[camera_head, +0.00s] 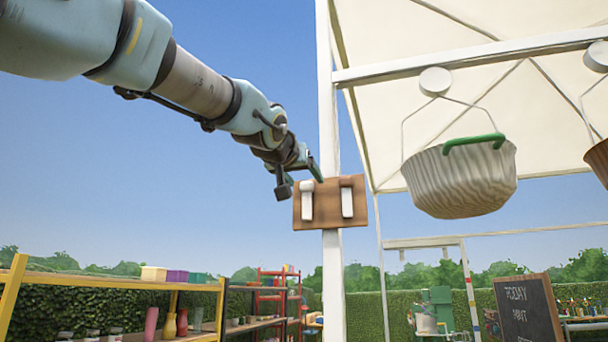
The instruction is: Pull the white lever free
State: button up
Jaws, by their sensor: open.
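A brown wooden board (328,218) is fixed to a white upright post. Two white levers hang on it side by side: the left white lever (307,204) and the right white lever (347,203). A brown piece shows at the top of the right one. My gripper (301,184) reaches in from the upper left, with its jaws apart at the upper left part of the board, near the top of the left lever. In this view its fingers lie on either side of that lever's top. I cannot tell whether they touch it. Nothing shows held.
A striped hanging basket (461,180) with a green handle hangs to the right under a white canopy. The white post (334,275) runs up behind the board. Shelves with pots (170,325) stand low left; a chalkboard (526,309) stands low right. Open sky lies around my arm.

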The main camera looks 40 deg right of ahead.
jog(key=shift+w+d, duration=0.35)
jog(key=shift+d, duration=0.1)
grip_shut()
dwell(0.5)
dwell(0.8)
